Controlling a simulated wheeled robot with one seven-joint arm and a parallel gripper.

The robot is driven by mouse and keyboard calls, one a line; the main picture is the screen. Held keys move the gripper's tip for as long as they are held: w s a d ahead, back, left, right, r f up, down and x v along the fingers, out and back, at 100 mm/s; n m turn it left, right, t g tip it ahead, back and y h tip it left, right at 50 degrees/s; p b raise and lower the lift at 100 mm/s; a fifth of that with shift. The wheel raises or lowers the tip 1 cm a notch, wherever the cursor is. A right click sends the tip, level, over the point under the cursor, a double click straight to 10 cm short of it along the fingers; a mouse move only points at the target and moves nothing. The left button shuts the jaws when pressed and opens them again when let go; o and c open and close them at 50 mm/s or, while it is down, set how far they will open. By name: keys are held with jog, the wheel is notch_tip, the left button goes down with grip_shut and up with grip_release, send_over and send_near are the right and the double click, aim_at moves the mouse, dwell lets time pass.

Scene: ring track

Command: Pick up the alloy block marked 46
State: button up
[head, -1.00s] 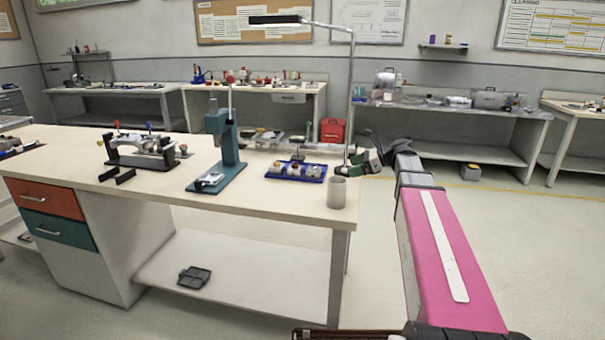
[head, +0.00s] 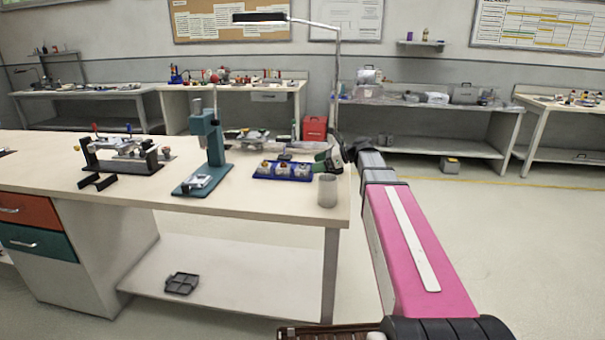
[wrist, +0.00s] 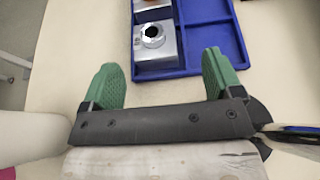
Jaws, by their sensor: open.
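A blue tray (head: 258,170) with several metal blocks stands on the near workbench in the head view. In the wrist view the tray (wrist: 205,40) holds a silver alloy block (wrist: 155,45) with a round hole on top, in the compartment nearest my gripper. Another block (wrist: 152,4) shows partly at the top edge. I can read no number on any block. My gripper (wrist: 160,80) is open and empty, its two green fingers pointing toward the tray, just short of its edge. In the head view my gripper (head: 328,160) is at the tray's right end.
A grey cup (head: 327,190) stands at the bench's near right corner, close to my arm. A teal press (head: 207,150) stands left of the tray, with a black fixture (head: 122,155) farther left. A lamp post (head: 337,80) rises behind the tray.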

aim_at(306, 167)
jog(key=x, duration=0.5)
jog(key=shift+s+r, duration=0.1)
jog(key=shift+s, duration=0.25)
jog(key=c, duration=1.2)
jog(key=shift+o, duration=0.2)
jog(key=shift+r, duration=0.1)
